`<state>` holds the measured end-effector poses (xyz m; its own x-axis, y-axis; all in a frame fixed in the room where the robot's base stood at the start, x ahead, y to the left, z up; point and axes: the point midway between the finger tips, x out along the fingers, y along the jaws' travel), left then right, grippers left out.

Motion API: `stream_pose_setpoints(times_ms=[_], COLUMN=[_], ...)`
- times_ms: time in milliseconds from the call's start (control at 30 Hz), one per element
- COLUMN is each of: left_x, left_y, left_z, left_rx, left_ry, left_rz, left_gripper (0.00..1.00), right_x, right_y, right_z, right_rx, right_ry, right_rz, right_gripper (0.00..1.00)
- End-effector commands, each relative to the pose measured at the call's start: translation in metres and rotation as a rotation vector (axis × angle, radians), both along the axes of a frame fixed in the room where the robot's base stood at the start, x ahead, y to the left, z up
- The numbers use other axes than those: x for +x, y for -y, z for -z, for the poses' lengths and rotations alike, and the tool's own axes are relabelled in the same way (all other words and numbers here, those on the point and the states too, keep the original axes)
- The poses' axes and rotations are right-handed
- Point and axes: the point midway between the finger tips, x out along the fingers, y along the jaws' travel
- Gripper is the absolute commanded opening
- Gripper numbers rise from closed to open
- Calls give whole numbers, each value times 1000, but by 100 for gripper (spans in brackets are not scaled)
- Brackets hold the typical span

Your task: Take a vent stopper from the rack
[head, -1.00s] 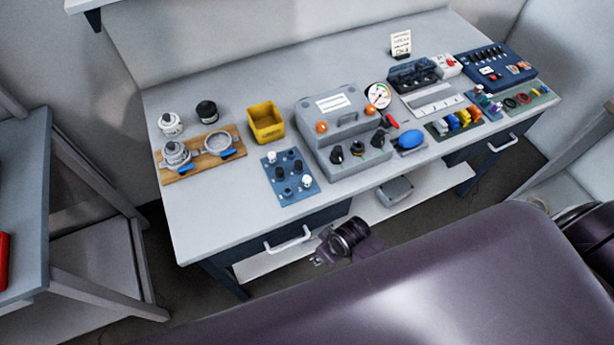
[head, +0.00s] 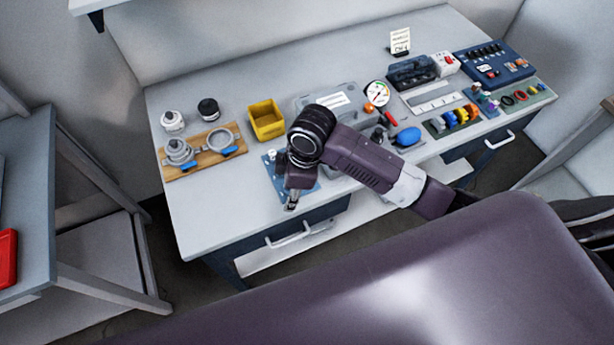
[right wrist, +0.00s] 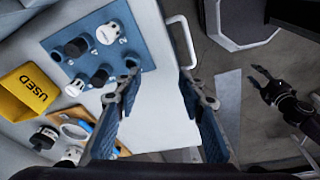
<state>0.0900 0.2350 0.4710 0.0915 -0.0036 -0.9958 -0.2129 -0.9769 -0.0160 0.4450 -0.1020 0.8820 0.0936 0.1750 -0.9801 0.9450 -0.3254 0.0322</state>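The rack is a blue plate on the bench; in the head view its left part (head: 271,168) shows and my right arm hides much of it. In the right wrist view the rack (right wrist: 88,18) carries black and white stoppers, among them a black stopper (right wrist: 77,46), a white stopper (right wrist: 108,34) and another black stopper (right wrist: 99,77). My right gripper (right wrist: 162,84) is open and empty, its fingers at the rack's near edge; it also shows in the head view (head: 291,204). My left gripper (right wrist: 259,77) appears over the floor in the right wrist view, open and empty.
A yellow bin (head: 266,120) marked USED stands behind the rack. A wooden board (head: 190,166) with metal fittings lies to the left. A grey case (head: 310,102) stands behind my right arm. The bench's front left is clear.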

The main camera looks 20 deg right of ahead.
Motion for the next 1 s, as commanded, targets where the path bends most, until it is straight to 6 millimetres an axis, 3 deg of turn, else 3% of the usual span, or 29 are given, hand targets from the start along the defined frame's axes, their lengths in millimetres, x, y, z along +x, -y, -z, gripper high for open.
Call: stream_pose_setpoints(times_ms=[33, 200, 467, 767, 1000], left_x=[0, 0, 0, 0, 0], left_y=[0, 0, 0, 0, 0], left_z=[-1, -2, -3, -13, -26], left_rx=[0, 0, 0, 0, 0], left_ry=[0, 0, 0, 0, 0], left_rz=[0, 0, 0, 0, 0], left_gripper=[40, 40, 40, 40, 40], right_x=[15, 40, 54, 53, 51], right_y=[12, 44, 68, 67, 64], right_z=[-9, -31, -46, -17, 19], right_rx=[-39, -133, -188, -188, -189], right_ry=[1, -37, -72, -74, -73], right_rz=[-49, -183, -249, -249, -248], right_gripper=[37, 37, 37, 37, 37])
